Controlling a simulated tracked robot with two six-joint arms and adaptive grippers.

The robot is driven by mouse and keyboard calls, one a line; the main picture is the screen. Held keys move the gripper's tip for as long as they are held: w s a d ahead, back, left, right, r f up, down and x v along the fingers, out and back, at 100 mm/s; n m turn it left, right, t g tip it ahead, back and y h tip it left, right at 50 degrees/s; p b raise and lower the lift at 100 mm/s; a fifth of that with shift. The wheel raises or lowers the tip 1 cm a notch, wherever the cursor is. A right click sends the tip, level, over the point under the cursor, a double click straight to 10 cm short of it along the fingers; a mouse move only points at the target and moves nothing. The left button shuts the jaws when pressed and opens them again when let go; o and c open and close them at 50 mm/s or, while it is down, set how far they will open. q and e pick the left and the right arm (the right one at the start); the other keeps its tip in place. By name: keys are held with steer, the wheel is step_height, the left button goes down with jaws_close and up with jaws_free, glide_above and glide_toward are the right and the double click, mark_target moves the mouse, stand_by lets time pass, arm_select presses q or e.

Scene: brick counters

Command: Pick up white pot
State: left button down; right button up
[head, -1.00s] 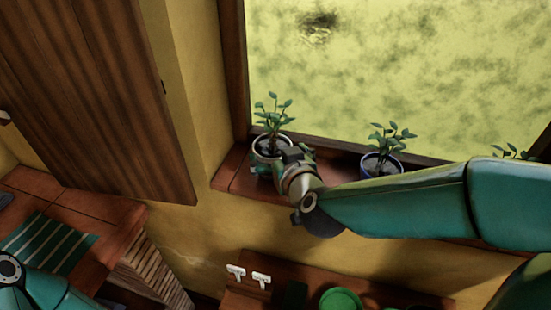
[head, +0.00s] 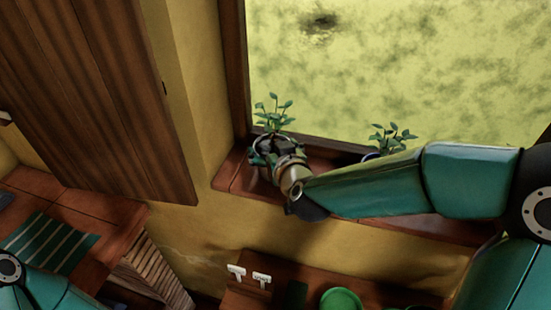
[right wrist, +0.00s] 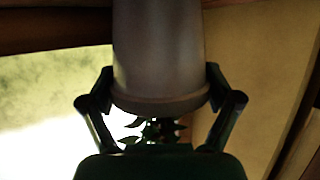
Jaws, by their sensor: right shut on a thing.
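The white pot (right wrist: 160,50) fills the middle of the right wrist view, upside down, with its rim and dark leaves towards the bottom. In the head view it is at the left end of the windowsill, mostly hidden behind my right gripper (head: 267,151), with its green plant (head: 273,113) showing above. My right gripper is shut on the pot, with one finger on each side just by the rim in the right wrist view (right wrist: 160,78). I cannot tell whether the pot is lifted off the sill. My left arm enters at bottom left; its gripper is out of view.
The brown windowsill (head: 228,176) runs below the window. A second plant (head: 392,138) stands farther right, its pot mostly behind my right arm. A wooden cabinet (head: 95,90) is at left. Below are a striped cloth (head: 48,244) and a green dish (head: 341,299).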

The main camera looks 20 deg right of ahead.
steer(key=shift+r, duration=0.1)
steer(key=shift+c, duration=0.7)
steer(key=shift+r, duration=0.1)
